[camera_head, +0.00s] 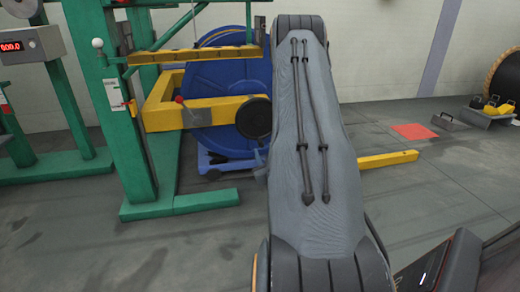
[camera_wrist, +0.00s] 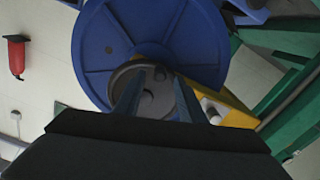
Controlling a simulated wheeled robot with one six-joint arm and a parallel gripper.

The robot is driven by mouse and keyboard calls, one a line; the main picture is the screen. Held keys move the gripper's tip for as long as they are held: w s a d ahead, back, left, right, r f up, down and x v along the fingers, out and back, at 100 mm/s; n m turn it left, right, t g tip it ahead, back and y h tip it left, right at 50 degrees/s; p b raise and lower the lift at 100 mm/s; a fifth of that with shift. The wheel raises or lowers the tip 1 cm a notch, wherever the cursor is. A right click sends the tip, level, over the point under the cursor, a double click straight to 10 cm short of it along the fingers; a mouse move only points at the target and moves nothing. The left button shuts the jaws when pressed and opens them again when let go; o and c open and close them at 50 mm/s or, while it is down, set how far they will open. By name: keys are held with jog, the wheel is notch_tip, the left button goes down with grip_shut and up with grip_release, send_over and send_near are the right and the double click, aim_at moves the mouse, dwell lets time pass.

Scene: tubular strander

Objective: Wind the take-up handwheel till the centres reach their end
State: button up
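The take-up handwheel (camera_head: 254,117) is a dark round disc on the yellow take-up frame (camera_head: 195,113), in front of the blue reel (camera_head: 228,75). In the wrist view the handwheel (camera_wrist: 168,104) is a grey disc in front of the blue reel (camera_wrist: 150,28). My gripper (camera_wrist: 160,76) points at the handwheel, with its two fingers apart over the disc. A small rounded knob (camera_wrist: 147,98) shows between the fingers; I cannot tell whether they touch it. In the head view my arm hides the gripper.
A green post (camera_head: 115,110) with a foot on the floor stands left of the frame. A lever with a red knob (camera_head: 180,99) sits on the yellow frame. A yellow bar (camera_head: 388,159) lies low at right. Floor by the red mat (camera_head: 415,131) is mostly free.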

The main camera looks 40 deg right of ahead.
aim_at(262, 147)
jog(key=b+x, duration=0.2)
jog(key=x, duration=0.4)
jog(key=shift+b, duration=0.3)
grip_shut()
